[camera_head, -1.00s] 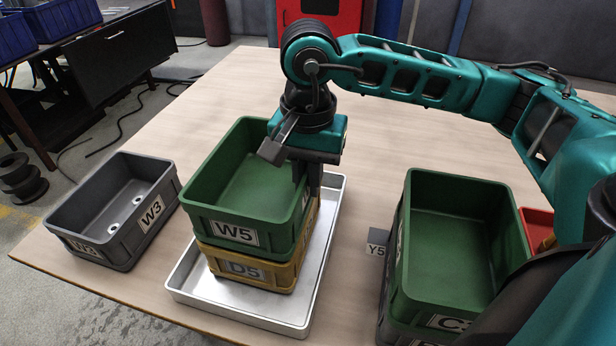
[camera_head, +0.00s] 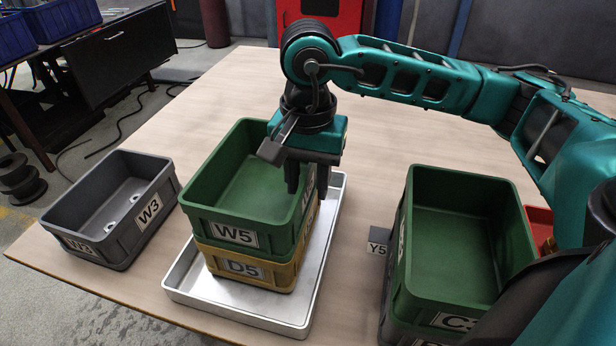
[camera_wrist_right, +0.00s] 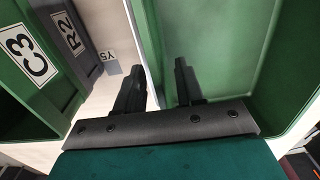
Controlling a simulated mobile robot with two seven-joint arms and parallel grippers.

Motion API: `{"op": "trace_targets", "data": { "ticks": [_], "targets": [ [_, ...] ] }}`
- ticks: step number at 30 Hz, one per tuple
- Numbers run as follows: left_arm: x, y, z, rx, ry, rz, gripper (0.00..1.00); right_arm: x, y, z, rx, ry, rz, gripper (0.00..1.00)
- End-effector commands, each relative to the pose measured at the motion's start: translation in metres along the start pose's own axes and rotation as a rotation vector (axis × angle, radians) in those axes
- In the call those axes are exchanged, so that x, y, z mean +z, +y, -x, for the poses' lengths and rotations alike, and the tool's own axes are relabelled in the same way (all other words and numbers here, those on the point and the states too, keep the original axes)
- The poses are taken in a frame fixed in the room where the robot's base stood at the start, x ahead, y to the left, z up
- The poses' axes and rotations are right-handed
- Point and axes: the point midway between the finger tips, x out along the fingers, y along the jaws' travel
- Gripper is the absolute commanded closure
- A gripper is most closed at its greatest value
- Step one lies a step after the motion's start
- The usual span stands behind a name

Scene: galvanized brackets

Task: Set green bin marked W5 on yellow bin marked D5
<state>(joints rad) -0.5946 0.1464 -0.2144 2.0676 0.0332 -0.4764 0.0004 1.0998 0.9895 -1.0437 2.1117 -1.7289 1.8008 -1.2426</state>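The green bin marked W5 (camera_head: 236,234) sits upright on top of the yellow bin marked D5 (camera_head: 246,269), their edges nearly in line. The yellow bin stands in a silver metal tray (camera_head: 323,262). My right gripper (camera_head: 307,183) is open astride the right wall of the green bin, one finger inside and one outside. The right wrist view shows the fingers (camera_wrist_right: 160,88) apart, with the green wall between them, and the green bin's inside (camera_wrist_right: 222,45). My left gripper is not in view.
A grey bin marked W3 (camera_head: 105,230) stands left of the tray. Another green bin (camera_head: 455,235) tops a stack on the right. A small grey piece marked Y5 (camera_head: 378,240) and a red bin (camera_head: 540,222) are near it. The table behind is clear.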

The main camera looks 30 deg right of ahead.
Motion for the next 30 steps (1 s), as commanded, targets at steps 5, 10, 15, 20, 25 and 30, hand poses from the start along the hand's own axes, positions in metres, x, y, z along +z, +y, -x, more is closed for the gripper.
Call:
{"op": "trace_targets", "data": {
  "ticks": [5,10,15,20,25,30],
  "targets": [
    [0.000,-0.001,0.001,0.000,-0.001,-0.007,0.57,0.000,0.000,0.000,0.000,0.000,0.000,0.63],
    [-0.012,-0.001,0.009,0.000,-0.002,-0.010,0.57,0.000,0.000,0.013,0.000,0.000,0.000,0.63],
    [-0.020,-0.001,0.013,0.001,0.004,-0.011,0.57,0.000,-0.001,0.043,-0.004,0.003,0.001,0.63],
    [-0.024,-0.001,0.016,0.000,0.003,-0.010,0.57,0.000,-0.001,0.081,-0.005,0.002,0.000,0.63],
    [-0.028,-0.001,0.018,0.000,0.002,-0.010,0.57,0.000,-0.001,0.112,-0.003,0.001,0.001,0.63],
    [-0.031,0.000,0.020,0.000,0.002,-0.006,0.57,0.000,0.000,0.129,-0.001,0.000,0.000,0.63]
  ]
}}
